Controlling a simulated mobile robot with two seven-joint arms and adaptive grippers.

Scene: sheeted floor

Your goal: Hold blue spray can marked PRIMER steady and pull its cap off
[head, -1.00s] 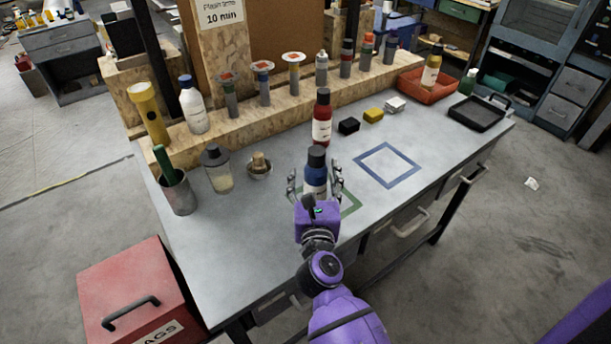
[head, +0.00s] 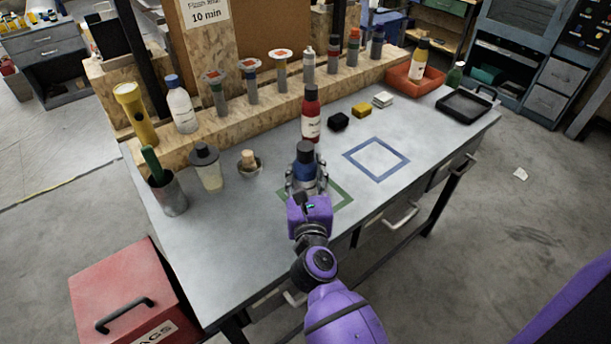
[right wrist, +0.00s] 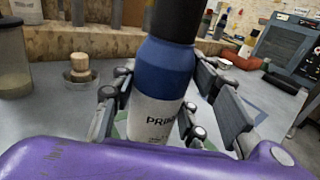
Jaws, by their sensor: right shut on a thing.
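The blue spray can (head: 305,162) stands upright on the grey workbench, at the green square outline. Its black cap (head: 305,149) is on top. In the right wrist view, the blue can (right wrist: 162,72) shows a white label with part of the word PRIMER, and the black cap (right wrist: 177,18) is cut off by the top edge. My right gripper (head: 306,178) is shut around the can's labelled body, below the blue shoulder, with fingers on both sides. The can's lower part is hidden by my gripper in the head view. My left gripper is not in view.
A red bottle (head: 310,118) stands close behind the can. A blue square outline (head: 377,158) marks clear bench to the right. A jar (head: 207,168) and a small bowl with a cork-like piece (head: 249,162) stand left. A wooden shelf with several bottles runs behind.

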